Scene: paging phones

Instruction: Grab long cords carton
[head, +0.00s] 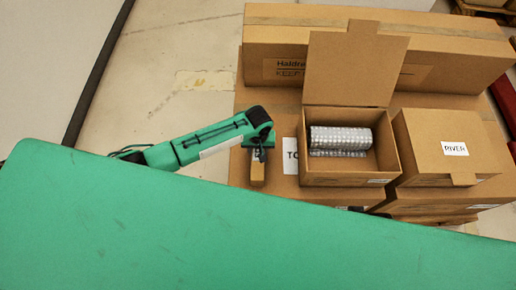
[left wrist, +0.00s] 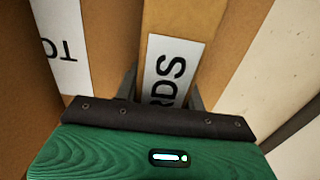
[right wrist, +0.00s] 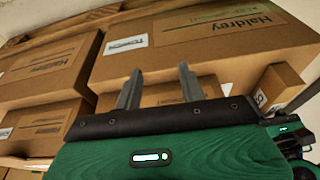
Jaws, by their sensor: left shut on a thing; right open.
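A narrow brown carton (head: 257,174) hangs below my left gripper (head: 259,152) in the head view. In the left wrist view the same carton (left wrist: 188,25) stands between the fingers, and its white label shows "RDS"; the rest of the word is hidden. My left gripper (left wrist: 160,88) is shut on this carton. In the right wrist view a narrow carton end (right wrist: 283,82) with a partly visible label shows at the right, beside my left arm. My right gripper (right wrist: 158,88) is open and empty, facing stacked cartons; it is out of the head view.
An open carton (head: 346,177) holds silvery cylinders (head: 340,138). A closed carton labelled "RIVER" (head: 420,135) stands right of it. A long "Haldrey" carton (head: 290,75) lies behind. A large carton with a "TO" label (head: 290,155) is underneath. Floor (head: 165,75) is clear at left.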

